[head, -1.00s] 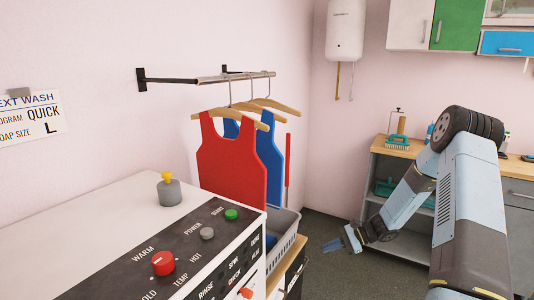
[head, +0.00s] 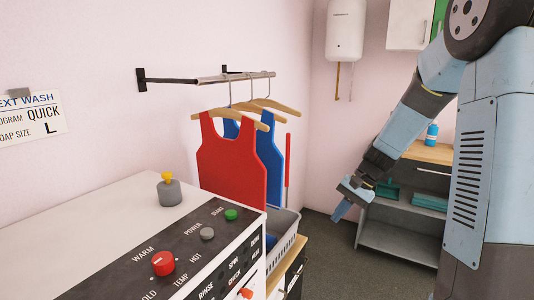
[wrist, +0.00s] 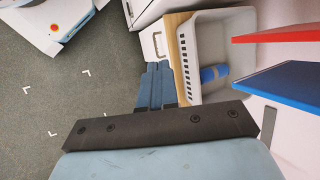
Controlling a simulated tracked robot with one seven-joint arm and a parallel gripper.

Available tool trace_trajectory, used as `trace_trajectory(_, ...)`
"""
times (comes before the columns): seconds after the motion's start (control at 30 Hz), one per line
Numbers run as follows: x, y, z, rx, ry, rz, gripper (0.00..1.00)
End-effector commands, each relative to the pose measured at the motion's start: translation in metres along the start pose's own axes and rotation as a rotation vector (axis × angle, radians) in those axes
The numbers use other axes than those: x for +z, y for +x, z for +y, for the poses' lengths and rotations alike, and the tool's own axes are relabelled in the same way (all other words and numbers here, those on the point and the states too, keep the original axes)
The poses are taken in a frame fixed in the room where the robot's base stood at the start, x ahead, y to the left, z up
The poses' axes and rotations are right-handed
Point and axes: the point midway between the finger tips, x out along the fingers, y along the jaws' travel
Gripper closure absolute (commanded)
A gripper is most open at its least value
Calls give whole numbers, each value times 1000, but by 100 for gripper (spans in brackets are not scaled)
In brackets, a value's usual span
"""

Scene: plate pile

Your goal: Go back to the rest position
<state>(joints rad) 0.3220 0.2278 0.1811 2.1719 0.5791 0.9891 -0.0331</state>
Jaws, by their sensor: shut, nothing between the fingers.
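My gripper (head: 338,210) hangs at the end of my arm in the right part of the head view, over the grey floor and in front of the shelf unit. It points down and to the left. In the wrist view my gripper (wrist: 156,72) shows its blue fingers side by side, shut with nothing between them. It is apart from the basket and the hanging aprons.
A washing machine (head: 105,215) with a dark control panel fills the lower left. A red apron (head: 232,155) and a blue apron (head: 271,160) hang from a wall rail (head: 205,80). A grey basket (wrist: 222,25) stands below. A shelf unit (head: 400,240) stands behind my arm.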

Motion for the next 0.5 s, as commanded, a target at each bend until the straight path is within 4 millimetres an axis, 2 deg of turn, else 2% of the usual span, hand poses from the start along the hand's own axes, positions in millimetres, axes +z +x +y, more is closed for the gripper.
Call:
trace_trajectory(0.1, 24, -19, -3, 46, -61, 56, 100)
trace_trajectory(0.5, 99, -72, 2, 183, -249, 239, 100)
